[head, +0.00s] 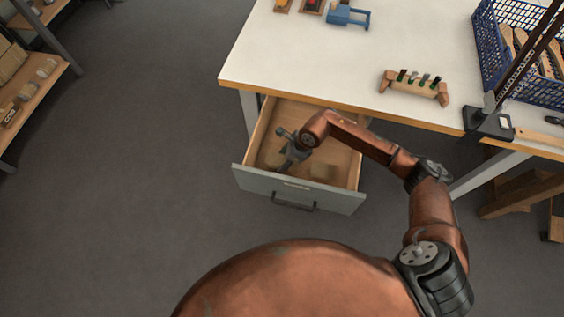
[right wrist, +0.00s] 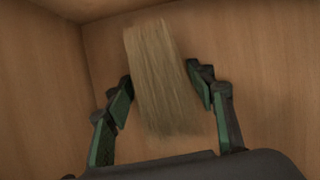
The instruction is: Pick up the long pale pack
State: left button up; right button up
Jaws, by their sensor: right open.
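The long pale pack (right wrist: 160,75) is a bundle of straw-coloured bristles lying in the open wooden drawer (head: 344,172). In the right wrist view it runs lengthwise between the two green-padded fingers of my right gripper (right wrist: 160,90). The fingers are apart, one on each side of the pack, with a small gap on each side. In the head view my right gripper (head: 285,157) reaches down inside the drawer. I cannot make out the pack clearly there. My left gripper is not in view.
The drawer's walls stand close around my right gripper. The white table (head: 330,60) overhangs the drawer's back. On it are a blue clamp (head: 347,15), a wooden holder (head: 414,87) and a blue crate (head: 486,47). A shelf (head: 35,90) stands at the left, with clear floor between.

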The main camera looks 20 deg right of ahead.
jog(key=shift+f, duration=0.25)
jog(key=shift+c, duration=0.4)
jog(key=c, duration=1.1)
jog(key=shift+c, duration=0.5)
jog(key=shift+r, duration=0.1)
